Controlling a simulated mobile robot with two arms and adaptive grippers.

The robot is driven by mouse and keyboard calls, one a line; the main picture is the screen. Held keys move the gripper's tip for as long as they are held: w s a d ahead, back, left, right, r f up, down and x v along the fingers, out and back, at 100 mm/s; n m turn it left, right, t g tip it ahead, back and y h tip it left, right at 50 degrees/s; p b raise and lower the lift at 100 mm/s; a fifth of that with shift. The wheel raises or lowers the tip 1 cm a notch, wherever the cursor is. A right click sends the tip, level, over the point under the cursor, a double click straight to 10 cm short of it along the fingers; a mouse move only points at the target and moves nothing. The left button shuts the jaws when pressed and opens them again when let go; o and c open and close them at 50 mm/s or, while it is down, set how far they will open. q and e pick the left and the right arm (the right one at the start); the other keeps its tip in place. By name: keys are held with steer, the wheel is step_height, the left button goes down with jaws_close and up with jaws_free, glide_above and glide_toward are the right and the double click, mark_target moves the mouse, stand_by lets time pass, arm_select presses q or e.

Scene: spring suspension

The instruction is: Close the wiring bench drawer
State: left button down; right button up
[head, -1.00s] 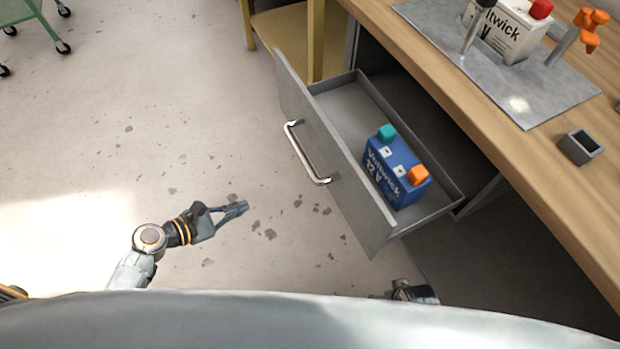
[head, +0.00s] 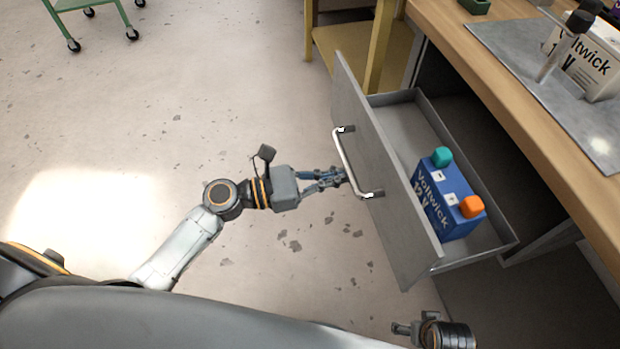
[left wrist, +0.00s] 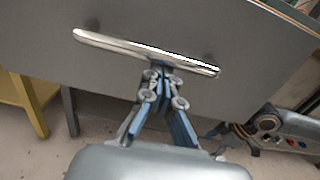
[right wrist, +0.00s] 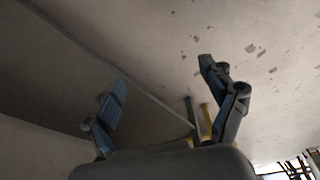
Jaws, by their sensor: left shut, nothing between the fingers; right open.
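The grey wiring bench drawer (head: 385,165) stands pulled out from the bench, its front facing left in the head view. A blue battery (head: 445,205) with a teal and an orange cap sits inside it. The drawer's silver handle (head: 350,165) also shows in the left wrist view (left wrist: 120,46). My left gripper (head: 340,177) is shut and empty, its fingertips at the handle; I cannot tell whether they touch it. The fingertips show just below the bar in the left wrist view (left wrist: 160,70). My right gripper (right wrist: 165,80) is open and empty, low at the bottom right of the head view.
The wooden bench top (head: 530,130) carries a metal plate (head: 510,50) with a white battery (head: 590,65) on it. A yellow wooden stand (head: 352,55) is beyond the drawer. A green cart (head: 95,10) stands at the far left. The floor left of the drawer is clear.

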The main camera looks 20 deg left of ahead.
mark_target(369, 169)
arm_select(q)
steer(key=x, duration=0.3)
steer(key=shift+w+d, duration=0.15)
steer(key=shift+d, duration=0.05)
arm_select(e)
steer(key=shift+f, duration=0.1)
arm_select(q)
steer(key=shift+w+d, duration=0.15)
steer(key=shift+d, duration=0.1)
steer(key=p+x, duration=0.2)
steer(key=x, duration=0.8)
steer(key=shift+r, duration=0.2)
steer(key=x, duration=1)
steer(key=shift+w+d+f, duration=0.15)
steer(key=shift+f, duration=0.1)
steer(key=shift+w+d, duration=0.35)
steer(key=shift+d, duration=0.2)
steer(key=shift+r, duration=0.15)
arm_select(e)
steer(key=f, duration=0.1)
steer(key=d+f, duration=0.1)
steer(key=f, duration=0.1)
steer(key=s+d+f, duration=0.1)
steer(key=f, duration=0.1)
steer(key=shift+f, duration=0.2)
